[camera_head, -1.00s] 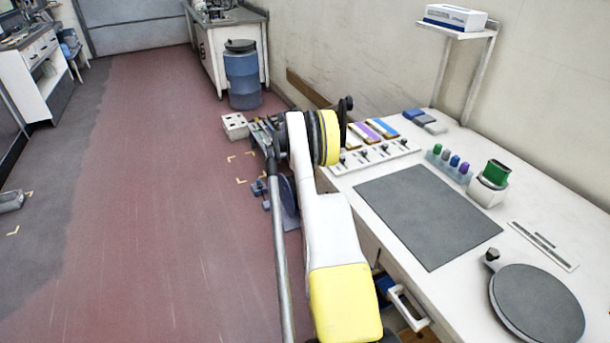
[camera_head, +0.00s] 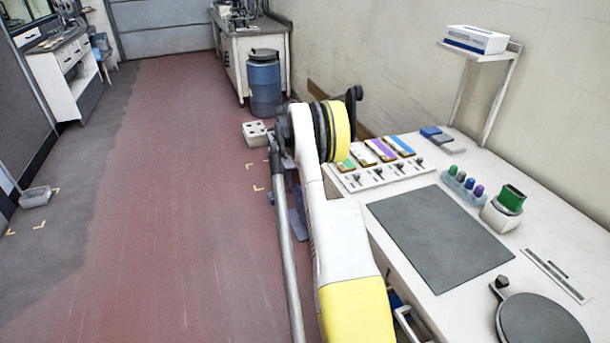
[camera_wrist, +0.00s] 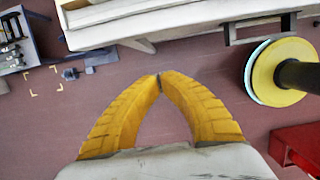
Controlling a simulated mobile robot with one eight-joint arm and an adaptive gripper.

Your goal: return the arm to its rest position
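My gripper (camera_wrist: 158,77) shows in the wrist view as two yellow ribbed fingers. Their tips meet and nothing is between them. It hangs over the red floor beside the white workbench, whose edge (camera_wrist: 150,18) crosses the top of that view. In the head view my arm, white with yellow sections, rises from the bottom and reaches forward along the bench's left side. The gripper itself is hidden there behind the arm. A yellow disc with a dark post (camera_wrist: 283,72) shows at the right of the wrist view.
The bench holds a dark mat (camera_head: 440,236), a round grey plate (camera_head: 543,325), a green-topped holder (camera_head: 503,208) and a row of coloured blocks (camera_head: 375,150). A blue drum (camera_head: 265,85) stands farther back. A red object (camera_wrist: 298,145) lies lower right in the wrist view.

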